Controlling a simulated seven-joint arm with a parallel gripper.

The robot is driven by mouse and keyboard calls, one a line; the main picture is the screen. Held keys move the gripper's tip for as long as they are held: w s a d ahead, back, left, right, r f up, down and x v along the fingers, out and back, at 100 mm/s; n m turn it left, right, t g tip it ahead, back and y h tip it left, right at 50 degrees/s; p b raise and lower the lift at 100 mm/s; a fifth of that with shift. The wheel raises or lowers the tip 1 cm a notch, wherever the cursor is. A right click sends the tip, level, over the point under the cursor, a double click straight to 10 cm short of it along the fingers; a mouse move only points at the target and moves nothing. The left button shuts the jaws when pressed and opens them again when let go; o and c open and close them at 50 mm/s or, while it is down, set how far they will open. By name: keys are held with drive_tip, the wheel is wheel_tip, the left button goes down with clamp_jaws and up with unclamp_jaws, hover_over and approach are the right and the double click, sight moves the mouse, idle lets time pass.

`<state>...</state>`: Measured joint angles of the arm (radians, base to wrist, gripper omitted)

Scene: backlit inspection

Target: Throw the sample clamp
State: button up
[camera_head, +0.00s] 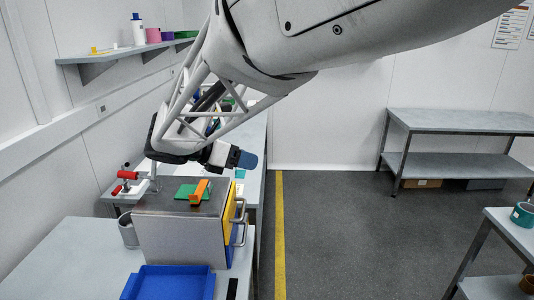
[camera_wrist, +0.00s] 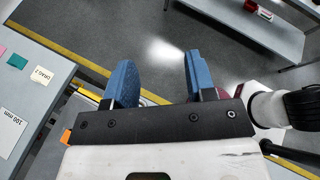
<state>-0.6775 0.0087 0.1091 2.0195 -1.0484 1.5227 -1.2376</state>
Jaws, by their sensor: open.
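A clamp with red handle parts (camera_head: 128,175), which I take to be the sample clamp, sits at the left in the head view, behind the grey cabinet. A second red piece lies low on its left side. Whether the clamp is open or closed is too small to tell. My gripper (camera_head: 242,158) is to the right of the clamp and well apart from it, above the bench's right edge. In the wrist view, my gripper (camera_wrist: 160,80) has its two blue fingers spread with nothing between them, over the floor. The clamp does not show there.
The grey cabinet (camera_head: 172,238) bears a green plate (camera_head: 187,191) and an orange block (camera_head: 199,193); handles stick out on its right. A blue tray (camera_head: 170,285) and grey cup (camera_head: 127,231) are near it. A wall shelf (camera_head: 125,53) is above left.

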drive_tip(key=shift+s+d+f+m+g, duration=0.1)
drive_tip(key=shift+s+d+m+g, duration=0.15)
drive_tip(key=shift+d, duration=0.4)
drive_tip(key=shift+s+d+f+m+g, duration=0.1)
drive_tip(key=shift+s+d+m+g, duration=0.1)
drive_tip(key=shift+d+m, duration=0.3)
drive_tip(key=shift+d, duration=0.1)
